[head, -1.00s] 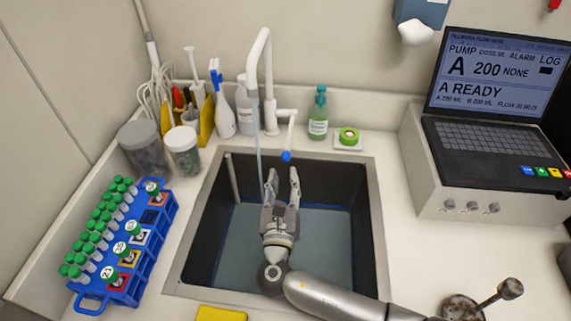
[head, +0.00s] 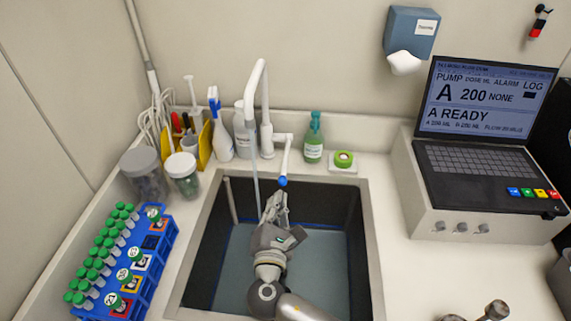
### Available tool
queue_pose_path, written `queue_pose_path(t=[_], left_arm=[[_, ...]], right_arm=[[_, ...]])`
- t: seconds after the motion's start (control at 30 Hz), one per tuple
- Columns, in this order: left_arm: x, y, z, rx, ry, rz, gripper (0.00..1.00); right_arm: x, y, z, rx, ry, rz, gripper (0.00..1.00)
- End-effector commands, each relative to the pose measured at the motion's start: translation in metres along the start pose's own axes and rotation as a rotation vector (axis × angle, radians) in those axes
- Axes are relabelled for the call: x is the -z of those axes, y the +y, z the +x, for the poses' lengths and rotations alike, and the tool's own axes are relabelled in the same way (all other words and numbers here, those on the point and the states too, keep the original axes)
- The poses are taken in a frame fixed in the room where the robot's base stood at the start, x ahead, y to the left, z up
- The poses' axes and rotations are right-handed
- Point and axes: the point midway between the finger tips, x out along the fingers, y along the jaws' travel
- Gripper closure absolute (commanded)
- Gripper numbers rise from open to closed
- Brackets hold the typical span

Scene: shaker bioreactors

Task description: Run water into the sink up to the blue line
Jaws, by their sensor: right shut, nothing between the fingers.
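The sink (head: 372,240) is a dark basin with a steel rim. Blue-grey water (head: 325,265) covers its bottom, and parts of the blue line (head: 331,229) show on the walls just above the water. The exact gap is hard to judge. The white tap (head: 261,75) arches over the basin, and a thin stream (head: 256,190) runs from its spout. Its lever (head: 286,160) has a blue tip and points forward. My right gripper (head: 277,196) is shut and empty over the basin, just below the lever tip. Contact with the lever cannot be told. My left gripper is out of view.
A blue rack (head: 152,262) of green-capped tubes stands left of the sink. Jars (head: 183,175), a spray bottle (head: 221,130) and a green soap bottle (head: 314,140) stand behind. A pump unit with screen (head: 487,100) stands right. The counter right of the sink is mostly clear.

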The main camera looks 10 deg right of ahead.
Motion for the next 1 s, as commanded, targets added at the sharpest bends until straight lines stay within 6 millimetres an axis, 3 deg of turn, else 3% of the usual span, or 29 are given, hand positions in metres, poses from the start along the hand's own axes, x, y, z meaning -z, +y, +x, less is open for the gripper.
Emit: queue_pose_path(t=[0.03, 0.2, 0.7, 0.9, 1.0], left_arm=[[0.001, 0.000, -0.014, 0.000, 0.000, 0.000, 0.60], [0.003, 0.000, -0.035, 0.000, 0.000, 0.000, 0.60], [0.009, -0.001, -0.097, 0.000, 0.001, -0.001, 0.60], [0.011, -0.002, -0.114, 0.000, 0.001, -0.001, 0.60], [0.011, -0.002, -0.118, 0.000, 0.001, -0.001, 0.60]], right_arm=[[-0.009, 0.008, 0.000, 0.014, 0.016, 0.132, 1.00], [-0.023, 0.019, 0.001, 0.065, 0.052, 0.618, 1.00], [-0.068, 0.035, 0.004, 0.272, -0.006, 2.039, 1.00], [-0.083, 0.034, 0.005, 0.331, -0.086, 2.485, 1.00], [-0.086, 0.032, 0.005, 0.346, -0.118, 2.615, 1.00]])
